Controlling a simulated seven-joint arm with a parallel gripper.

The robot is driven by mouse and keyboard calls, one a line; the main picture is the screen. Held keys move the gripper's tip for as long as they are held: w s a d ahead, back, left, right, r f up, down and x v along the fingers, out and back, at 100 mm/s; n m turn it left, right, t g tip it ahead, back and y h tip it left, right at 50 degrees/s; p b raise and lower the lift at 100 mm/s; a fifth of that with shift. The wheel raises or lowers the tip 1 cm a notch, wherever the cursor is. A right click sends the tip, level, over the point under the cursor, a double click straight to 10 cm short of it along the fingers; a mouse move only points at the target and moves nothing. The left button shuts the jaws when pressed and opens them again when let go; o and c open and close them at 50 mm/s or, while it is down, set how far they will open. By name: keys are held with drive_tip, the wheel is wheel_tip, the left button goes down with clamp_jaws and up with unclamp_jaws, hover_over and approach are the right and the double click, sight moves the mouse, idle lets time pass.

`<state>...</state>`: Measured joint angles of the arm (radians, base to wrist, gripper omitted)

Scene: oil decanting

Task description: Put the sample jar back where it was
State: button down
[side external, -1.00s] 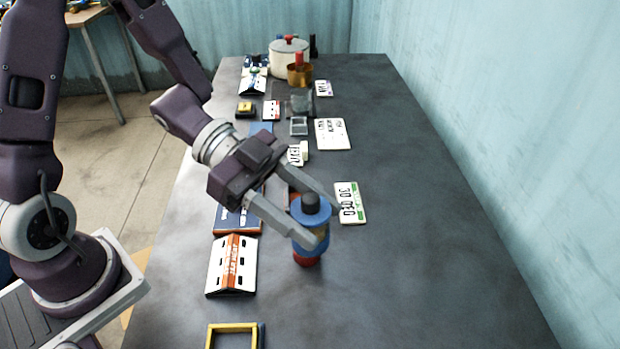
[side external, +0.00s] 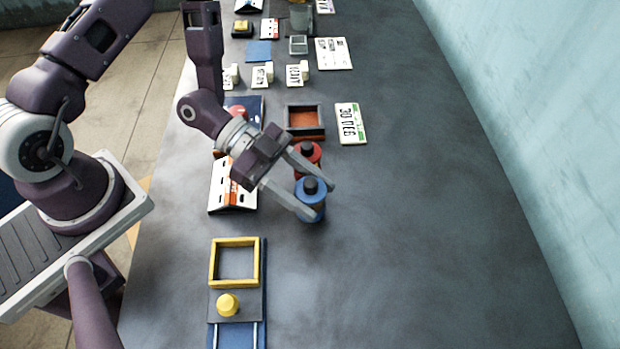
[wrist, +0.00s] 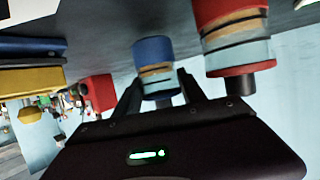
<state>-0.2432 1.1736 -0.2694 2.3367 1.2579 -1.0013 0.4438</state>
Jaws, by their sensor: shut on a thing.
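A blue jar (side external: 311,206) with a black knob is between the fingers of my gripper (side external: 312,198), which is shut on it. It looks upright in the side view. The wrist view shows the blue jar (wrist: 153,52) upside down in the picture, with tan and pale layers between its blue part and its dark end. A similar red jar (side external: 309,153) stands just behind it, partly hidden by a finger; it is large at the right of the wrist view (wrist: 232,42). I cannot tell whether the blue jar touches the table.
An open dark tray with a red floor (side external: 319,136) lies behind the red jar, beside a number plate (side external: 350,124). A white-and-orange sign (side external: 222,191) lies left of my gripper. A yellow frame (side external: 257,262) and yellow knob (side external: 228,305) are nearer. The table right is clear.

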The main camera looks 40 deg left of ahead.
drive_tip(key=shift+f, duration=0.85)
idle(0.3)
